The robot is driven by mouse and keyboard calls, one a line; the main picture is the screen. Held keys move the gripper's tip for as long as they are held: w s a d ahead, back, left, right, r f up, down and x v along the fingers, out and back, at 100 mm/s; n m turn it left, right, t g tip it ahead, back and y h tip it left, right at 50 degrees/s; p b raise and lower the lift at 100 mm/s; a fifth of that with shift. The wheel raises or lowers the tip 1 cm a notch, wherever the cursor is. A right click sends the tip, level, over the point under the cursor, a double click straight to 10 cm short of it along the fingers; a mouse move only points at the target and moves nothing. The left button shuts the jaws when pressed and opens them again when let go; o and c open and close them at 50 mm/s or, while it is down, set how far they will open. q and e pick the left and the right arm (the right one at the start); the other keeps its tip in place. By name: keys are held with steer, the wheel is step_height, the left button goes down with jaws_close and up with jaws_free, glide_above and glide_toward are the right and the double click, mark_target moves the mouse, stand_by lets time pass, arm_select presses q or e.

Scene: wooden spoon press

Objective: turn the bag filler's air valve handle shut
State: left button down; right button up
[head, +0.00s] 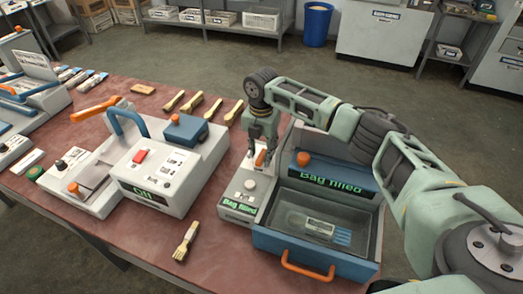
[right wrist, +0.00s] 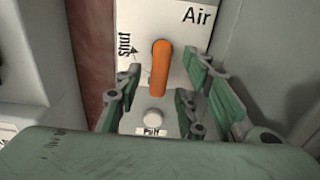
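The orange air valve handle (right wrist: 160,65) stands on a pale panel marked "Air". The word "Shut" with an arrow is to its left. In the head view the handle (head: 260,158) shows partly below my right gripper (head: 262,145). In the right wrist view the two green fingers of my right gripper (right wrist: 165,100) are spread on either side of the handle, with gaps; it is open and empty. The bag filler's blue and grey body (head: 330,183) reads "Bag filled". My left gripper is in neither view.
A white knob (right wrist: 153,118) sits below the handle. An open drawer (head: 300,243) with an orange pull holds a small labelled packet. A grey sealing machine (head: 165,175) stands to the left. Wooden brushes lie on the red table (head: 150,240).

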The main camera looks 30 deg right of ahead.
steer(key=shift+f, duration=0.55)
steer(key=shift+c, duration=0.5)
jaws_close()
